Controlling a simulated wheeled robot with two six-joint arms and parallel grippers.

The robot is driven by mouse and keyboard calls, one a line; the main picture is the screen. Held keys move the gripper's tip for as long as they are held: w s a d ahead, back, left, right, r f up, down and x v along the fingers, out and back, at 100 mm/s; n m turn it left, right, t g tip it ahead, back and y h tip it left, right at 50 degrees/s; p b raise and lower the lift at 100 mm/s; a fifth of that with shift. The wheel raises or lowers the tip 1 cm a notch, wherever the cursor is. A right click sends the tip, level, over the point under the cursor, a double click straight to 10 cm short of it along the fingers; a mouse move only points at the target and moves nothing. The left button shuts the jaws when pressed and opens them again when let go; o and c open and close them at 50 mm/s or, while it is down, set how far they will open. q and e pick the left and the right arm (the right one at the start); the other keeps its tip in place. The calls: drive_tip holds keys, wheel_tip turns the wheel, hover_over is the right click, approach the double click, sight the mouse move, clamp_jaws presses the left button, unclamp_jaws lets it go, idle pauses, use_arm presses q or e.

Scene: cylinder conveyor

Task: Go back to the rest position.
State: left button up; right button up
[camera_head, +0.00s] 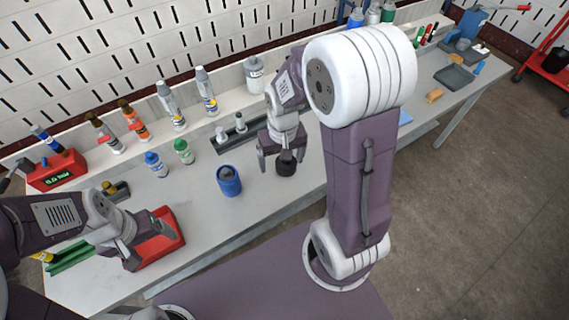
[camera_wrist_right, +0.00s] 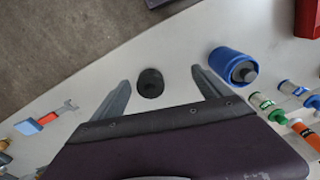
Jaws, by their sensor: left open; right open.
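My right gripper (camera_head: 282,158) is open above the bench, with a short black cylinder (camera_head: 286,170) below its fingers. In the right wrist view, the open fingers (camera_wrist_right: 160,75) are spread with the black cylinder (camera_wrist_right: 150,83) showing in the gap between them; they do not grip it. My left gripper (camera_head: 152,246) is open at the bench's left end, over a red block-like object (camera_head: 172,252). Whether the left fingers touch it, I cannot tell.
A blue container (camera_head: 229,183) with a dark top stands left of the black cylinder; it also shows in the right wrist view (camera_wrist_right: 230,62). Bottles (camera_head: 183,151) and a red box (camera_head: 57,170) line the bench's back. Bare bench (camera_head: 205,235) lies in front.

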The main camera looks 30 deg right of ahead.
use_arm(q)
drive_tip(key=shift+s+r+p, duration=0.2)
drive_tip(key=shift+r+p, duration=0.4)
use_arm(e)
drive_tip(key=s+a+r+n, duration=0.1)
drive_tip(key=s+a, duration=0.1)
drive_tip(key=s, duration=0.4)
drive_tip(key=shift+s+a+n+t, duration=0.3)
drive_tip(key=shift+a, duration=0.05)
